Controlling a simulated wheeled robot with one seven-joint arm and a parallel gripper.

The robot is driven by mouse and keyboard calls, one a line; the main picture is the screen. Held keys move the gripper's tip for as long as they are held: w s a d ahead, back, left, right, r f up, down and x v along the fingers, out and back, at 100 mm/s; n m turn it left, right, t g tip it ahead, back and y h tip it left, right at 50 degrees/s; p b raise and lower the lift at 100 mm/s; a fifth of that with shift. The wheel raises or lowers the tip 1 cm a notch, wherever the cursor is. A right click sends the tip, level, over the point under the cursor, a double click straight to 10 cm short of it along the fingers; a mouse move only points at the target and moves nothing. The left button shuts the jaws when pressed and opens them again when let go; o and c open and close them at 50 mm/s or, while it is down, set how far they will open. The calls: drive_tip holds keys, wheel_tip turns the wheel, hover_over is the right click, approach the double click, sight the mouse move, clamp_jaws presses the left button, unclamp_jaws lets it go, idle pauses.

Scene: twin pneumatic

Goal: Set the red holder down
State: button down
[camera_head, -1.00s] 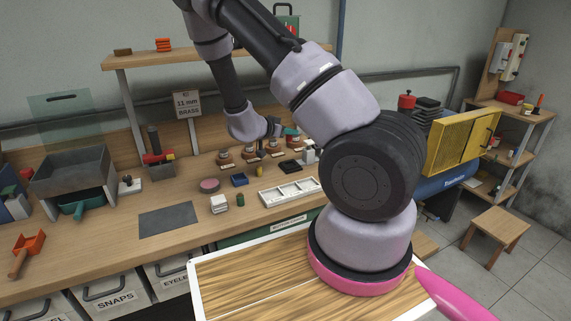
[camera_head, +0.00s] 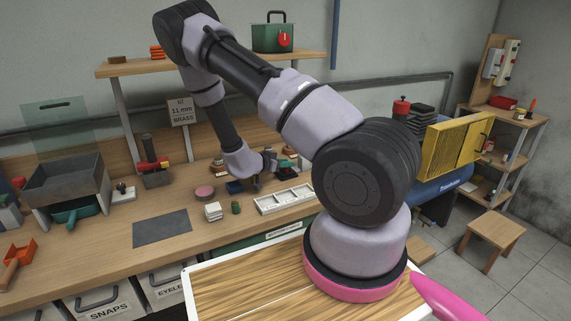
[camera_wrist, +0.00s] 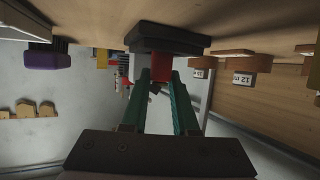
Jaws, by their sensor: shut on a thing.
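The red holder (camera_wrist: 160,72) shows as a small red block between the fingertips in the wrist view. My gripper (camera_wrist: 158,80) has its two green fingers shut on it. A dark flat block (camera_wrist: 168,38) lies directly beyond the holder in that view; I cannot tell whether they touch. In the head view my gripper (camera_head: 281,163) is low over the back of the workbench (camera_head: 110,248), pointing right. The holder is too small and too covered there to make out clearly.
A white compartment tray (camera_head: 285,200) lies in front of the gripper. A pink round pad (camera_head: 205,193), a white stack (camera_head: 213,211) and a small green piece (camera_head: 236,207) stand left of it. A grey mat (camera_head: 161,228) lies bare. Wooden pieces (camera_wrist: 252,62) show in the wrist view.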

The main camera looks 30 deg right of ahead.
drive_tip(key=shift+f, duration=0.1)
drive_tip(key=c, duration=0.7)
unclamp_jaws()
